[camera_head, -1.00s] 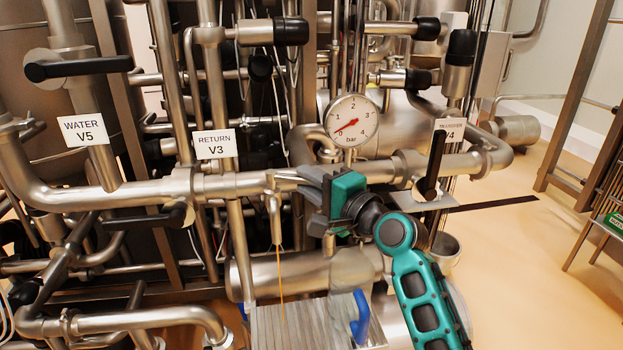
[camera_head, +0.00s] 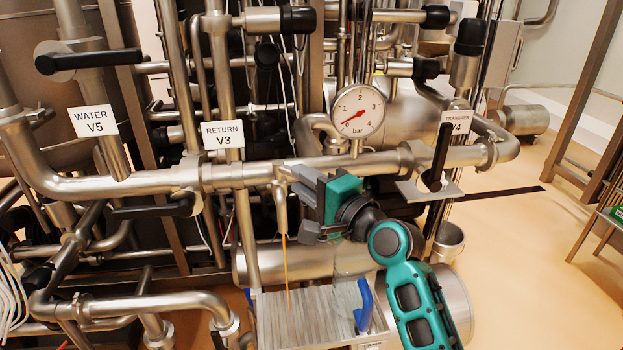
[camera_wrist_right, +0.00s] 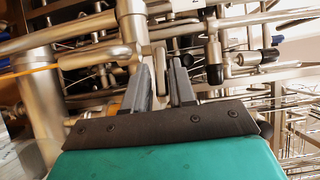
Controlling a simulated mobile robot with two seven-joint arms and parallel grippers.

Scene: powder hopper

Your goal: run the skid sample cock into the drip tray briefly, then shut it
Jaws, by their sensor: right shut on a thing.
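The sample cock (camera_head: 280,205) hangs as a short steel spout under the horizontal pipe. A thin orange stream (camera_head: 287,272) runs from its mouth down to the drip tray (camera_head: 268,320), a ribbed steel tray below. The stream also shows as an orange streak in the right wrist view (camera_wrist_right: 30,71). My right gripper (camera_head: 303,202) is beside the cock, on its right, shut on its handle, which the fingers mostly hide. In the right wrist view the two grey fingers (camera_wrist_right: 168,82) stand close together near the pipework. My left gripper is not in view.
A pressure gauge (camera_head: 357,110) stands on the pipe above my right gripper. The black V4 handle (camera_head: 440,150) is to the right, the V3 handle (camera_head: 150,211) to the left. A blue grip (camera_head: 363,306) stands at the tray's right side. Open floor lies right.

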